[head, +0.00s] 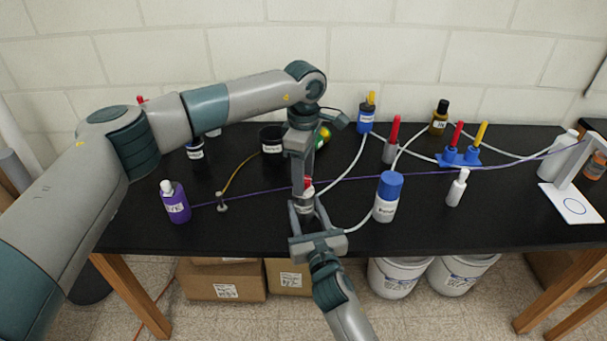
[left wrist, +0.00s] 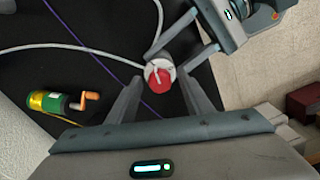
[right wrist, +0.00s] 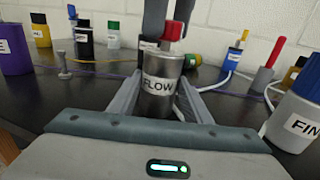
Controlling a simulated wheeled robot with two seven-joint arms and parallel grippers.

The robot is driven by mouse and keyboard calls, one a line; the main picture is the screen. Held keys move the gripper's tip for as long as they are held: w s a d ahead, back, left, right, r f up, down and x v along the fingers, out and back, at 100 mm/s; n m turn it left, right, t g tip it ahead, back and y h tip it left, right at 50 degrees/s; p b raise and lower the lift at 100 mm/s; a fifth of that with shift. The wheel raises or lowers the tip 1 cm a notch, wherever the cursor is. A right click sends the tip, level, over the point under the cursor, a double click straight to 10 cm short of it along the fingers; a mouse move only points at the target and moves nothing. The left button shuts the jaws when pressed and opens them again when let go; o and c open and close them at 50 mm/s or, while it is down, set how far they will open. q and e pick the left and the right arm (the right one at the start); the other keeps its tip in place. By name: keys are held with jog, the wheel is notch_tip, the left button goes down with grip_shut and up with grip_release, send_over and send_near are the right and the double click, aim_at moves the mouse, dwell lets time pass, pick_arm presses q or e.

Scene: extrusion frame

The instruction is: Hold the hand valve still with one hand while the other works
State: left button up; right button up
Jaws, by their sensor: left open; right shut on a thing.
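The hand valve is a grey metal cylinder labelled FLOW (right wrist: 158,92) with a red handle on top (right wrist: 173,31). It stands upright near the front edge of the black table in the head view (head: 305,206). My right gripper (head: 306,206) is shut on the valve's body from the front. My left gripper (head: 303,186) points down from above. In the left wrist view its open fingers (left wrist: 162,88) stand either side of the red handle (left wrist: 161,78), with visible gaps. The left fingers partly hide the handle in the head view.
A purple bottle (head: 175,203) stands left of the valve and a blue-capped white bottle (head: 387,202) right of it. A white tube (head: 350,170) and a purple cord (head: 420,172) run close by. A green-and-yellow crank item (left wrist: 55,101) lies behind.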

pick_arm(q)
jog(key=c, duration=1.1)
jog(key=shift+o, duration=0.2)
jog(key=shift+m, duration=0.4)
jog(key=m, duration=0.6)
jog(key=shift+m, duration=0.4)
jog(key=m, duration=0.3)
jog(key=shift+m, duration=0.3)
pick_arm(e)
jog(key=shift+f, duration=0.1)
pick_arm(q)
jog(key=m, duration=0.4)
jog(key=shift+m, duration=0.3)
